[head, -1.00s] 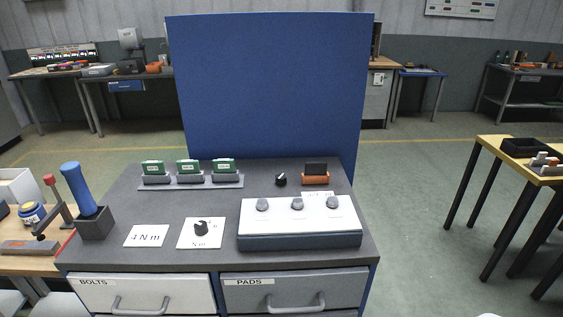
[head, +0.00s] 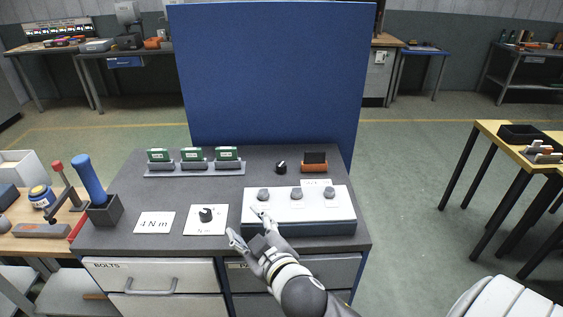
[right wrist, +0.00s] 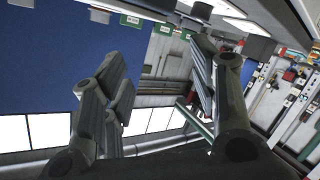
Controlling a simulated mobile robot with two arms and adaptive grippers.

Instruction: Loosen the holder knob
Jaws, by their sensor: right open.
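A black knob (head: 281,167) with a white mark stands at the back of the grey bench top, beside an orange holder (head: 314,167) with a black block in it. A second black knob (head: 206,214) sits on a white card marked N m. A white-topped box (head: 330,208) carries three grey knobs (head: 297,193). My right gripper (head: 245,225) comes in from the front, over the box's front left corner. Its fingers are apart and empty, also in the right wrist view (right wrist: 160,85). It is well short of the back knob. My left gripper is out of view.
A blue panel (head: 270,80) stands behind the bench. Three green cards sit in a grey rack (head: 195,172) at the back left. A blue-handled tool (head: 88,178) stands in a dark block at the left. A 4 N m card (head: 155,223) lies near the front.

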